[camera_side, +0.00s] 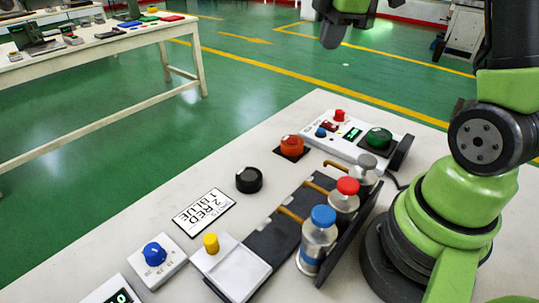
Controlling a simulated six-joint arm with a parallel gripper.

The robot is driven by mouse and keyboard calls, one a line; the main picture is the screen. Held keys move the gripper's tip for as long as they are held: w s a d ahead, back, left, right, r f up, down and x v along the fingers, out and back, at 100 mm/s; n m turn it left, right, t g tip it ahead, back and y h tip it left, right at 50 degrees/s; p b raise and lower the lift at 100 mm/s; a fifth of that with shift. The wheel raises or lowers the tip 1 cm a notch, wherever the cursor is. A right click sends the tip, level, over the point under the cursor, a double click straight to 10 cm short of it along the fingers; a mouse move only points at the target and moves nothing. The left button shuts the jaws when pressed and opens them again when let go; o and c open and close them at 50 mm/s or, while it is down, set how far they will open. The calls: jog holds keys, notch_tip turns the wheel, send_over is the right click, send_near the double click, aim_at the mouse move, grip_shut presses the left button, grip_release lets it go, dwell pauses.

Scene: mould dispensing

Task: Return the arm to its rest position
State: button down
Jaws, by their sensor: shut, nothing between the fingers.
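My gripper (332,34) is at the top edge of the side view, a dark end below a green link, high above the bench and partly cut off by the frame. It is shut and holds nothing I can see. It is well clear of the three bottles in the rack (262,247): a blue-capped bottle (319,240), a red-capped bottle (345,200) and a grey-capped bottle (366,172). All stand upright, each beside an orange-brown spout.
A control box (345,133) with red, blue and green buttons stands at the back. A red-orange button (291,146), black knob (249,180), a card (203,213) reading "2 RED 1 BLUE", a blue-knob box (157,262) and white tray with yellow button (233,272) lie leftward.

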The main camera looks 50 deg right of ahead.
jog(key=s+a+r+m+t+y, duration=0.1)
jog(key=s+a+r+m+t, duration=0.1)
jog(key=s+a+m, duration=0.5)
jog(key=s+a+r+m+t+y, duration=0.1)
jog(key=s+a+r+m+t, duration=0.1)
jog(key=s+a+m, duration=0.5)
jog(key=a, duration=0.3)
jog(key=shift+r+m+t, duration=0.25)
jog(key=shift+m+t, duration=0.05)
jog(key=shift+t, duration=0.1)
jog(key=c, duration=1.5)
grip_release()
jog(key=shift+s+a+m, duration=0.1)
jog(key=shift+s+m, duration=0.1)
jog(key=shift+m, duration=0.1)
jog(key=shift+o, duration=1.3)
jog(key=shift+w, duration=0.3)
jog(key=n+g+h, duration=0.2)
jog(key=n+g, duration=0.2)
jog(key=g, duration=0.3)
send_over(334, 127)
notch_tip(334, 127, down, 19)
notch_tip(334, 127, down, 10)
jog(key=shift+c, duration=0.5)
